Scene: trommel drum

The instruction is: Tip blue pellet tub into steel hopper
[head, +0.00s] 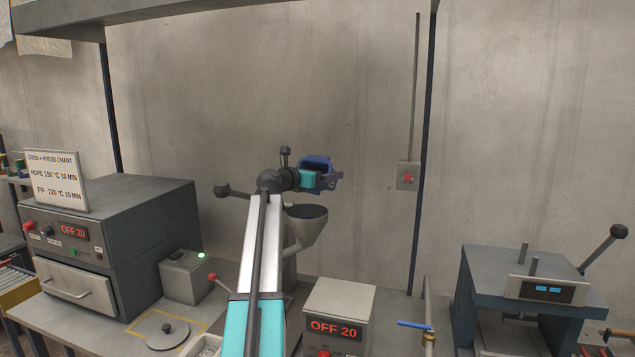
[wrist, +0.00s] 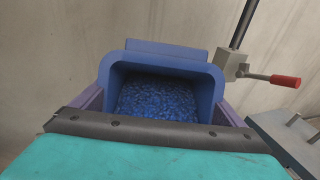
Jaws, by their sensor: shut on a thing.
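The blue tub (head: 319,162) is held up in the air, above and slightly right of the steel hopper (head: 307,214). My gripper (head: 326,180) is shut on the tub. In the wrist view the tub (wrist: 217,88) fills the middle, between the jaws of my gripper (wrist: 165,115). Blue pellets (wrist: 158,101) lie inside it. The tub looks about upright in the head view. The hopper is a grey funnel with an open top, and no pellets show in it. The wrist view does not show the hopper.
A grey oven (head: 120,235) stands at the left, with a small box (head: 185,278) beside it. A controller box reading OFF 20 (head: 338,315) sits in front of the hopper. A press (head: 520,290) stands at the right. A wall switch (head: 408,177) is right of the tub.

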